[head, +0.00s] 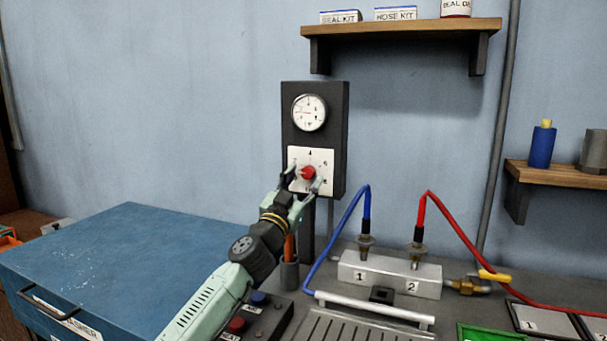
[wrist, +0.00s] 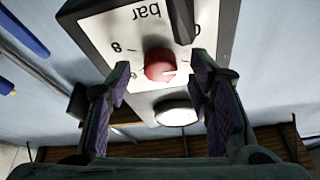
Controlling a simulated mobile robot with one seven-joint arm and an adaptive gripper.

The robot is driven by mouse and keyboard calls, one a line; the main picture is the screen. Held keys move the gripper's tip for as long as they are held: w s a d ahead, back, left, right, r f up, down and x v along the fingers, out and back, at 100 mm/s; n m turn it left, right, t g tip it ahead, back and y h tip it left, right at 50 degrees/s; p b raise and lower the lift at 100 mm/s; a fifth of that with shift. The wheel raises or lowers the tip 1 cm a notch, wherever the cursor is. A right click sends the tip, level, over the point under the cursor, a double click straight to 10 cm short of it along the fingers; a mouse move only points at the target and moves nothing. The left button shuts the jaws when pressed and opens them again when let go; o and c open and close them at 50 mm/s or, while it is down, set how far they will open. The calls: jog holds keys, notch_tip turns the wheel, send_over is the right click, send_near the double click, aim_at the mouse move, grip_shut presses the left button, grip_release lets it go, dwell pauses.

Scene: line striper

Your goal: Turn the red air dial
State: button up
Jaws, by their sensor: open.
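The red air dial (head: 309,173) is a round knob on a white numbered plate (head: 328,158), low on a dark panel on the wall. My gripper (head: 303,178) is open in front of the plate, its two fingers to the left and right of the dial. In the wrist view the dial (wrist: 160,66) shows between and beyond the open fingers (wrist: 157,90), with a gap on each side. A pale pointer mark shows on it. The plate (wrist: 120,22) reads "bar" there, with an 8 visible. Some of the numbers are hidden by my fingers.
A round gauge (head: 309,112) sits above the dial on the panel (head: 338,105). A blue cabinet (head: 130,255) stands at left. A metal block (head: 390,273) with blue and red hoses stands at right, below a wall shelf (head: 400,28). Open space lies left of the panel.

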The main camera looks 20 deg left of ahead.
jog(key=shift+w+r, duration=0.1)
jog(key=shift+w, duration=0.25)
jog(key=shift+c, duration=0.4)
grip_shut()
